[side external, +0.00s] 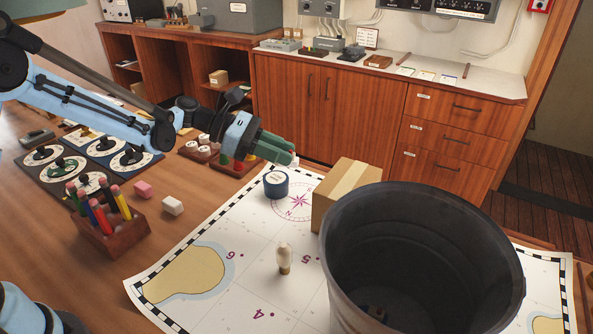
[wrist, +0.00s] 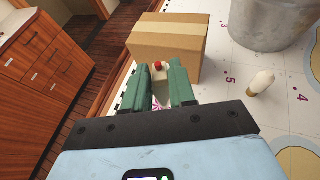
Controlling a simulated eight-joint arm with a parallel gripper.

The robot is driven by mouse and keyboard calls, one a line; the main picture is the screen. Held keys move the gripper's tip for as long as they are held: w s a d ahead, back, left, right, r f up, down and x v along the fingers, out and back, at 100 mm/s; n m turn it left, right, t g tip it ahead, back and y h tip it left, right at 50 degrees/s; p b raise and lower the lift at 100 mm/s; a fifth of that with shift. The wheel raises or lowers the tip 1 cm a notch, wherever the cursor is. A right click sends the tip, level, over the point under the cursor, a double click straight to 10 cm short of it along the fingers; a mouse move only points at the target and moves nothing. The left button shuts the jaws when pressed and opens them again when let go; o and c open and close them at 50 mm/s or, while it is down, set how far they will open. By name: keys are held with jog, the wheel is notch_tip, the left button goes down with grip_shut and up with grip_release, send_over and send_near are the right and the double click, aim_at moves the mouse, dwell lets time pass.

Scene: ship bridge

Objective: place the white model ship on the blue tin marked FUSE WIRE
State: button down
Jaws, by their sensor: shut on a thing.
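My gripper (side external: 280,150) is above and just behind the blue tin (side external: 276,187) on the chart, with its green fingers pointing right. In the wrist view the fingers (wrist: 165,88) are closed on a small pale thing with a red top, which looks like the white model ship (wrist: 161,88). Only a bit of white shows at the fingertips in the side view; the fingers hide the rest. The tin has a pale round label on its lid, too small to read. The tin cannot be made out in the wrist view.
A cardboard box (side external: 343,186) stands right of the tin, and a big dark bucket (side external: 422,210) is in front of it. A pale bulb-like object (side external: 284,258) stands on the chart (side external: 215,237). A wooden pen holder (side external: 112,238) and small blocks are at left.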

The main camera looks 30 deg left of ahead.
send_over(271, 177)
notch_tip(271, 177, down, 4)
jog(key=shift+f, duration=1.95)
jog(key=shift+f, duration=0.15)
jog(key=c, duration=0.9)
grip_release()
jog(key=shift+c, duration=0.2)
